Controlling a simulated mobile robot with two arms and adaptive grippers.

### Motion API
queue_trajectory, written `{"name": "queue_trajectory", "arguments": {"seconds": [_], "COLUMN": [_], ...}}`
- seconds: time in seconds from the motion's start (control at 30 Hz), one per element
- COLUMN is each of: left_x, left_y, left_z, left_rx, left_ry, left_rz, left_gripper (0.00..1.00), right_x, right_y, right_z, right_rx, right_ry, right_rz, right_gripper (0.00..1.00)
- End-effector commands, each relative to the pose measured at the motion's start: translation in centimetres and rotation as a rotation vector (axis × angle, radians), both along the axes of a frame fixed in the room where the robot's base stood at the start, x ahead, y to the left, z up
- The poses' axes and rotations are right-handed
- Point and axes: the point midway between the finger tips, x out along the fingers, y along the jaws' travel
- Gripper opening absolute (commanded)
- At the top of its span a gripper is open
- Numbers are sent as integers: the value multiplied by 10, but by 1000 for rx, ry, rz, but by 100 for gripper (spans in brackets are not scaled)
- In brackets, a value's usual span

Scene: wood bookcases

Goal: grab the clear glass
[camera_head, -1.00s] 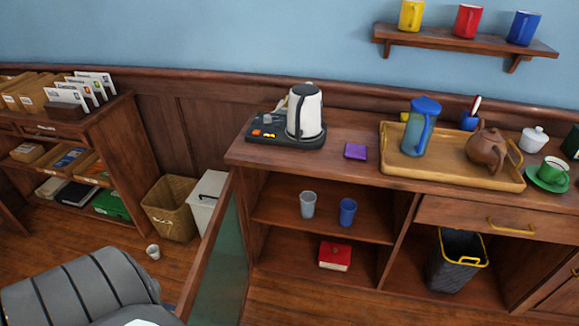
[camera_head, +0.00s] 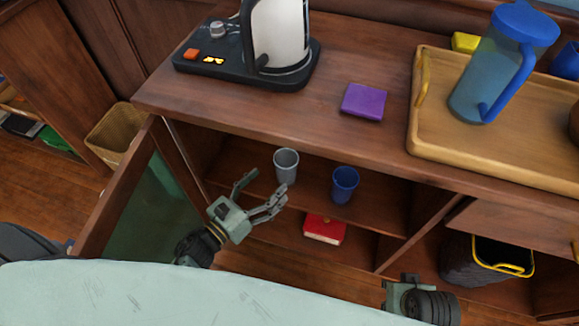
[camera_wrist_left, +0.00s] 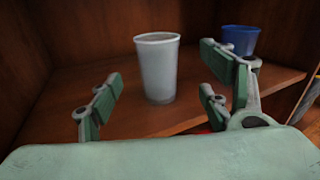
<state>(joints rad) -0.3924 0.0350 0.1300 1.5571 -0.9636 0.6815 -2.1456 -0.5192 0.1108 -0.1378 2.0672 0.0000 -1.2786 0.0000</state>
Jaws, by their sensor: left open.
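The clear glass (camera_head: 286,167) looks like a pale grey, slightly tapered cup. It stands upright on the upper inside shelf of the open cabinet. In the left wrist view the glass (camera_wrist_left: 158,70) is ahead of the fingers, near the middle. My left gripper (camera_head: 265,185) is open and empty, in front of the glass at the cabinet opening. Its spread fingers (camera_wrist_left: 158,88) frame the glass in the wrist view, without visible contact. My right gripper (camera_head: 400,292) shows only in part at the lower right of the head view; its fingers cannot be made out.
A blue cup (camera_head: 345,184) stands right of the glass on the same shelf. A red book (camera_head: 324,229) lies on the level below. The open cabinet door (camera_head: 118,190) is left of my left arm. The countertop (camera_head: 345,62) overhangs the shelf, with a kettle (camera_head: 280,40) on it.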

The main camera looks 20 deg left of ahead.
Motion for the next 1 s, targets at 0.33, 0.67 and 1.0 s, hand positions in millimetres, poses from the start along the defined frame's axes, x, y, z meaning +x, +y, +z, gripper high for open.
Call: {"name": "queue_trajectory", "arguments": {"seconds": [0.33,0.67,1.0], "left_x": [29,69,71], "left_y": [-16,-32,-34], "left_z": [6,6,5], "left_rx": [58,55,55], "left_ry": [-45,-42,-41], "left_rz": [-18,-17,-16], "left_gripper": [72,72,65], "right_x": [0,1,1], "right_y": [0,0,0], "right_z": [4,0,0], "right_rx": [-1,-1,0], "right_ry": [-2,-2,-3], "right_rz": [0,0,0], "right_gripper": [17,17,17]}}
